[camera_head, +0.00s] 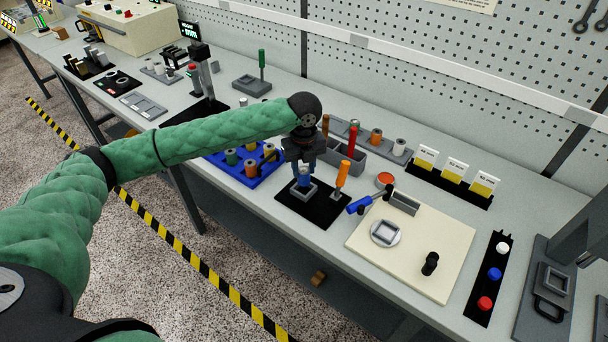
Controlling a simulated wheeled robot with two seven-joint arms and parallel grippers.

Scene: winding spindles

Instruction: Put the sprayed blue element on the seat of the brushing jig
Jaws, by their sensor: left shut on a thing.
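My left gripper (303,161) points straight down and is shut on a small blue element (304,179). The element is right over a grey square holder (297,193) on a black mat (325,215); I cannot tell whether it rests in the holder or is just above it. The fingers hide much of the element. My right gripper is not in view.
An orange-handled tool (342,175) stands on the black mat. A blue-handled tool (364,202) lies at the cream board's left edge, and a black knob (430,262) stands on it.

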